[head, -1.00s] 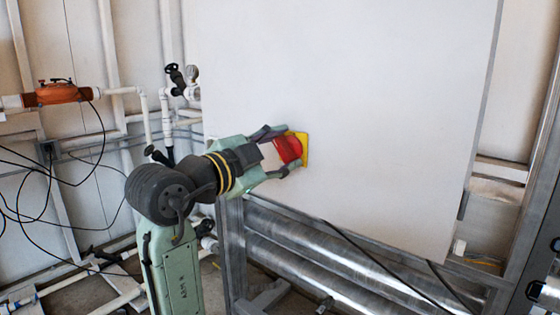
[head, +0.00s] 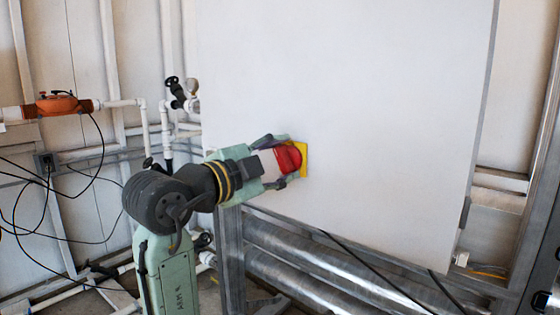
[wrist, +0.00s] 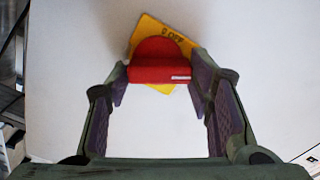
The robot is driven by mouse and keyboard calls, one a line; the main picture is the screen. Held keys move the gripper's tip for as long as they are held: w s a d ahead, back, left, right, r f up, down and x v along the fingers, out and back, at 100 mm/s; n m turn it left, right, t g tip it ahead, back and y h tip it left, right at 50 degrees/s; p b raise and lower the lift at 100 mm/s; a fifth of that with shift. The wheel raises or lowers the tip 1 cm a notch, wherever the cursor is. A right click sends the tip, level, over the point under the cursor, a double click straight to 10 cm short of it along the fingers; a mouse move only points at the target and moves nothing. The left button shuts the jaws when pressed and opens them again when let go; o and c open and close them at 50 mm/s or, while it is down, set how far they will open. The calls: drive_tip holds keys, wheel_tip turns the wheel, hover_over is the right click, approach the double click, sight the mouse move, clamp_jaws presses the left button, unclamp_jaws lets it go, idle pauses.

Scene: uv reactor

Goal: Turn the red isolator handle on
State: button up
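The red isolator handle (head: 289,158) sits on a yellow plate (head: 304,160) on the large white panel. In the wrist view the handle (wrist: 160,66) is a rounded red knob with a small white mark on its near face. The plate (wrist: 152,27) looks tilted there, and "OFF" can be read at its upper edge. My gripper (head: 284,160) reaches the handle from the left. In the wrist view my gripper (wrist: 159,72) has one finger at each side of the handle, and both tips appear to touch it. The handle's far side is hidden.
The white panel (head: 390,110) is flat and clear around the plate. Silver pipes (head: 320,262) and a metal frame (head: 231,255) lie below it. White pipes with a black-handled valve (head: 178,92) and an orange device (head: 57,103) with loose black cables are at the left.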

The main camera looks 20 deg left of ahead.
drive_tip(key=o, duration=0.4)
drive_tip(key=shift+c, duration=0.2)
drive_tip(key=v, duration=1.2)
drive_tip(key=shift+c, duration=0.2)
